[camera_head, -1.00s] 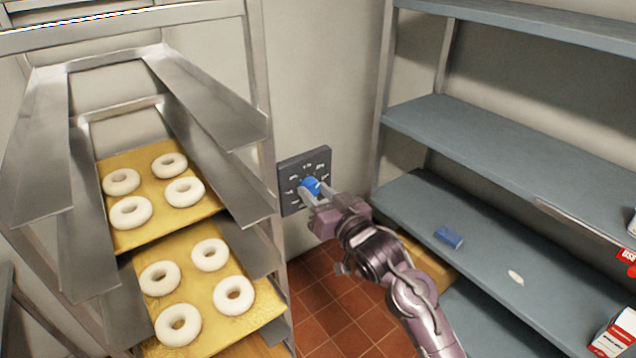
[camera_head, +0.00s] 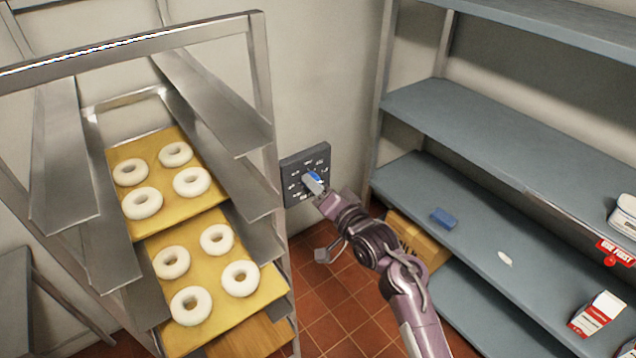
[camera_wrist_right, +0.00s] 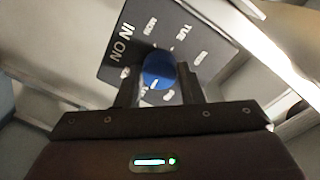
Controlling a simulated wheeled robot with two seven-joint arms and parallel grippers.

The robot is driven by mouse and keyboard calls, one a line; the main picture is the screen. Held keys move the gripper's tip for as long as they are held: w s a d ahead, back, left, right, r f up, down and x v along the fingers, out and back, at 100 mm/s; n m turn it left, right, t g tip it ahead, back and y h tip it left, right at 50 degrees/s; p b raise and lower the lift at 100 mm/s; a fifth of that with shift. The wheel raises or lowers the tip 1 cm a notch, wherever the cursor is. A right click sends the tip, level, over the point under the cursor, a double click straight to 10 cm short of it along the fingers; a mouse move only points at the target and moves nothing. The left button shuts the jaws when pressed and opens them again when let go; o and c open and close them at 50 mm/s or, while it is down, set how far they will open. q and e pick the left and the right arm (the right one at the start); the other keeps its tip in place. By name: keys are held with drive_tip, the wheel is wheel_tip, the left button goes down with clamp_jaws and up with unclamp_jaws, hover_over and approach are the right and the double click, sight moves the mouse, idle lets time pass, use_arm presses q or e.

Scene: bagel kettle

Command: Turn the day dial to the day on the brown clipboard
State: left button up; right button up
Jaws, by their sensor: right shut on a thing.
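The day dial is a dark square panel (camera_head: 293,165) on the back wall with a blue knob (camera_head: 314,178) in its middle and small white day labels around it. In the right wrist view the panel (camera_wrist_right: 125,45) shows "MON", "TUE" and "NO NI"-like upside-down lettering, and the blue knob (camera_wrist_right: 158,70) sits between the fingers. My right gripper (camera_head: 316,186) is shut on the knob; it also shows in the right wrist view (camera_wrist_right: 160,88). The knob's pointed day is too small to tell. The brown clipboard is not in view. My left gripper is not in view.
A metal rack on the left holds yellow trays (camera_head: 208,205) of white bagels. Blue-grey shelves (camera_head: 480,120) on the right hold a blue block (camera_head: 444,218) and red-and-white cartons (camera_head: 597,314). A cardboard box (camera_head: 418,240) sits low behind my arm. Red floor tiles (camera_head: 325,310) lie between.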

idle(0.3)
drive_tip(key=o, duration=1)
drive_tip(key=b+v, duration=0.2)
drive_tip(key=v, duration=0.5)
drive_tip(key=shift+s+d+b, duration=0.2)
drive_tip(key=shift+s+b, duration=0.05)
drive_tip(key=shift+b, duration=0.1)
